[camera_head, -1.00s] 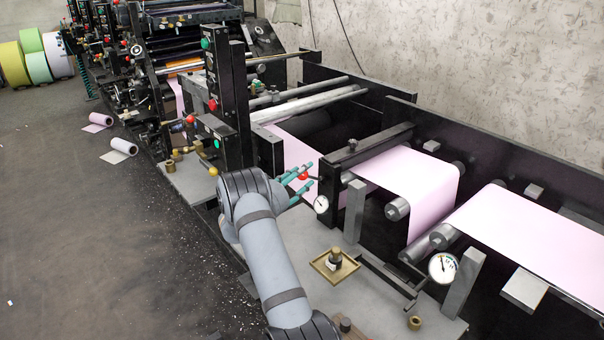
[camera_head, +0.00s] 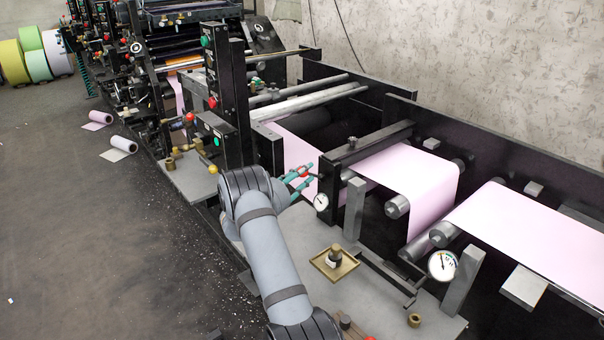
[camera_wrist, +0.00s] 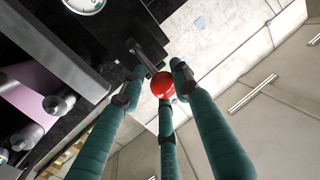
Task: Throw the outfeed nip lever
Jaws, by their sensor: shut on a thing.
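The lever is a short dark metal rod (camera_wrist: 143,57) with a red ball knob (camera_wrist: 162,85), seen in the wrist view. In the head view the red knob (camera_head: 303,174) shows beside the black machine frame, left of a small white dial. My gripper (camera_head: 301,177) has teal fingers around the knob. In the wrist view the three fingers of my gripper (camera_wrist: 162,84) close in on the knob from its sides and below. The lever's pivot is not clear in either view.
A white dial gauge (camera_head: 321,202) and a grey upright post (camera_head: 354,210) stand close right of my gripper. A brass tray (camera_head: 322,269) sits on the machine's grey ledge. The pink web (camera_head: 418,180) runs over rollers behind. Black control posts (camera_head: 222,100) stand to the left.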

